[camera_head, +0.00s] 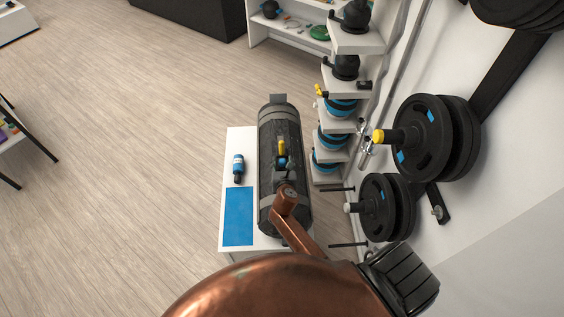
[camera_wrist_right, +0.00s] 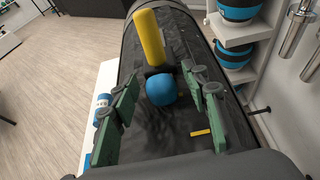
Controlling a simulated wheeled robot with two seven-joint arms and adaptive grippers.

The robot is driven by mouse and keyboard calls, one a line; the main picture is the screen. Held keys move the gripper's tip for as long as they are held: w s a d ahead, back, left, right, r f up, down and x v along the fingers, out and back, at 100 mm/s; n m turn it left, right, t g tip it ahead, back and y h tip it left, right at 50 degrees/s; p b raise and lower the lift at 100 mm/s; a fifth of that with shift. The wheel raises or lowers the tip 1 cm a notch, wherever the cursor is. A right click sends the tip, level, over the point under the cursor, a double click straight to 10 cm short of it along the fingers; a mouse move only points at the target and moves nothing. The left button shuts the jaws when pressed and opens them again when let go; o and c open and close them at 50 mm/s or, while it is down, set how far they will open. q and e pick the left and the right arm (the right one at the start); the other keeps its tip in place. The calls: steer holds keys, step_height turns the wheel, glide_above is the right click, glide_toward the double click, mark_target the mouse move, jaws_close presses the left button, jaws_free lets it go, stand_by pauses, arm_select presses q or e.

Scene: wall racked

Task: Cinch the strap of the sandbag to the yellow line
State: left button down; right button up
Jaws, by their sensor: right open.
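The black sandbag (camera_head: 268,125) lies lengthwise on a white table (camera_head: 232,143); it also fills the middle of the right wrist view (camera_wrist_right: 155,140). On its top, a yellow upright grip (camera_wrist_right: 149,38) stands behind a rounded blue piece (camera_wrist_right: 161,90), seemingly parts of the strap. A short yellow line (camera_wrist_right: 200,132) is marked on the bag, right of and nearer than the blue piece. My right gripper (camera_wrist_right: 159,82) is open, its green fingers on either side of the blue piece; contact cannot be told. In the head view, my wrist partly hides that spot. My left gripper is out of view.
A shelf tower with kettlebells (camera_head: 345,67) and wall-racked plates (camera_head: 418,135) stand close on the right. Open floor (camera_head: 120,130) lies left.

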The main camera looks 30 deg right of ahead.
jaws_close()
stand_by(0.6)
